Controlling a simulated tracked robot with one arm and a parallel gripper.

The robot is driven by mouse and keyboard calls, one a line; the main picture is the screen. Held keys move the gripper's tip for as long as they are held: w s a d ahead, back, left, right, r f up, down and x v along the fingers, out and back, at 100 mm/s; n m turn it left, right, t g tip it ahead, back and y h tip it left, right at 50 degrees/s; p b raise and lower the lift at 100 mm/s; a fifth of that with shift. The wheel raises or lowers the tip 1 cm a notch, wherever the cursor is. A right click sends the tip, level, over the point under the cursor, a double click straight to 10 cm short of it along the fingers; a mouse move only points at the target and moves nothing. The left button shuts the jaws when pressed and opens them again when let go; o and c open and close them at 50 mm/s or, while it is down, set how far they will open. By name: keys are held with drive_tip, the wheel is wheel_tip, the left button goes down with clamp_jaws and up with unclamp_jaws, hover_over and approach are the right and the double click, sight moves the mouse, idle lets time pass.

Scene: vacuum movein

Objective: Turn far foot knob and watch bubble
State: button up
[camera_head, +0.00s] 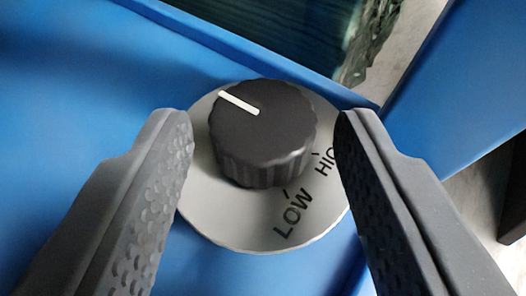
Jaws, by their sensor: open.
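A black ribbed knob (262,135) with a white pointer line sits on a round light-grey dial plate (240,228) marked LOW and HIGH. The pointer line is directed to the upper left, away from both words. My gripper (264,118) is open, with one finger on each side of the knob. Gaps show between the fingers and the knob, and the right finger covers part of the word HIGH. No bubble shows in this view.
The dial plate is on a blue panel (70,100) with a raised edge behind it. Beyond that edge lies a dark green, rough-edged slab (270,30). Another blue surface (465,90) rises at the right, and grey floor shows past it.

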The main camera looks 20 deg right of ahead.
drive_tip(key=p+v, duration=0.4)
drive_tip(key=v, duration=0.8)
drive_tip(key=shift+p, duration=0.35)
drive_tip(key=shift+s, duration=0.15)
